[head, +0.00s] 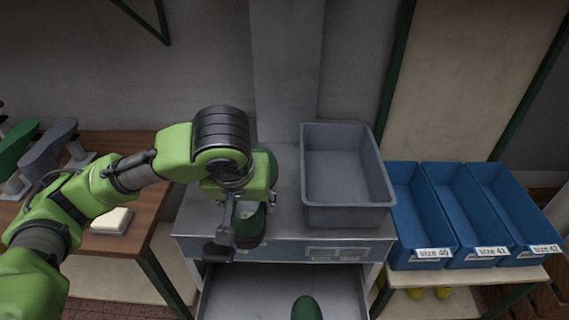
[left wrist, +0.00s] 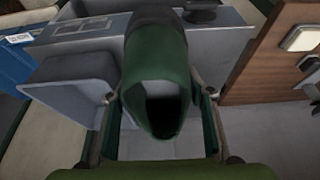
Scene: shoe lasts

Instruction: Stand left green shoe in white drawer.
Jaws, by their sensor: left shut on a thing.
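My left gripper (head: 238,232) is shut on a dark green shoe (head: 251,228), which hangs in front of the grey cabinet. In the left wrist view the shoe (left wrist: 157,60) sits between the two fingers, its dark opening facing the camera. The white drawer (head: 245,292) is pulled open below, at the bottom of the head view. Another green rounded shape (head: 306,309), perhaps a shoe tip, shows in the drawer area; the frame's edge cuts it off. My right gripper is not in view.
A grey bin (head: 346,215) stands on the cabinet top. Several blue size-labelled bins (head: 428,234) stand on a bench to the right. On the left, a wooden table (head: 142,196) bears a green shoe form (head: 17,146), a grey one (head: 50,146) and a pale block (head: 112,220).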

